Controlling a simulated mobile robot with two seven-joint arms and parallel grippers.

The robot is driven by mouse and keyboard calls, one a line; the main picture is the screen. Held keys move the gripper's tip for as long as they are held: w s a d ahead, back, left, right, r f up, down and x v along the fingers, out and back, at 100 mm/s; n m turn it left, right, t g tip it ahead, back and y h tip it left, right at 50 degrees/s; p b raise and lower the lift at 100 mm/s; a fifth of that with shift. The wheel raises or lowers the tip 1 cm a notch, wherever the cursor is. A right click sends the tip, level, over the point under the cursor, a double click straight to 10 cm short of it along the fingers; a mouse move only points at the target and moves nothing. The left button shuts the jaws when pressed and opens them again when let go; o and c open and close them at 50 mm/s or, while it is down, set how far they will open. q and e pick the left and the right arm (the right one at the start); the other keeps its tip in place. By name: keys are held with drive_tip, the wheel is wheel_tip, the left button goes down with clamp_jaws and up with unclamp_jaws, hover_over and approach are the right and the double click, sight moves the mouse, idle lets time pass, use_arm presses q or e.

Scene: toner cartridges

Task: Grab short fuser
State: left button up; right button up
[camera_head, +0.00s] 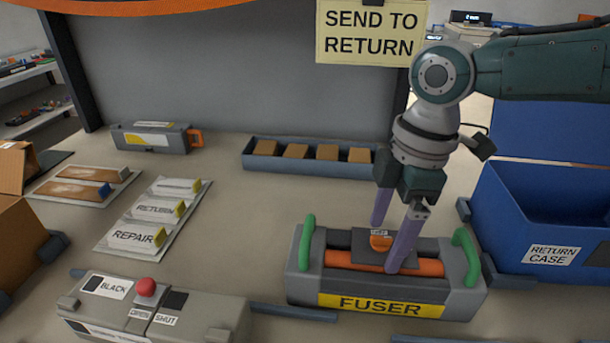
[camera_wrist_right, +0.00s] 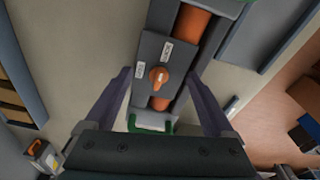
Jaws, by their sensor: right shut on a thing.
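The grey fuser (camera_head: 350,300) lies at the front right of the bench, with green end handles, an orange roller and a yellow FUSER label. In the right wrist view the fuser (camera_wrist_right: 150,48) shows its orange knob and two small labels. My right gripper (camera_head: 385,248) comes down over its middle, one finger on the far side and one on the near side. In the right wrist view the gripper (camera_wrist_right: 158,78) has a finger on either side of the fuser's body. It is shut on the fuser. My left gripper is out of view.
A blue return case (camera_head: 550,205) stands to the right. A grey box (camera_head: 150,310) with a red button is at the front left. A blue tray (camera_head: 305,165) of brown blocks, a labelled plate (camera_head: 150,215) and a grey unit (camera_head: 148,138) lie farther back.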

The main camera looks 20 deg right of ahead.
drive_tip(key=c, duration=0.9)
drive_tip(key=shift+s+f, duration=0.1)
clamp_jaws()
drive_tip(key=shift+d, duration=0.1)
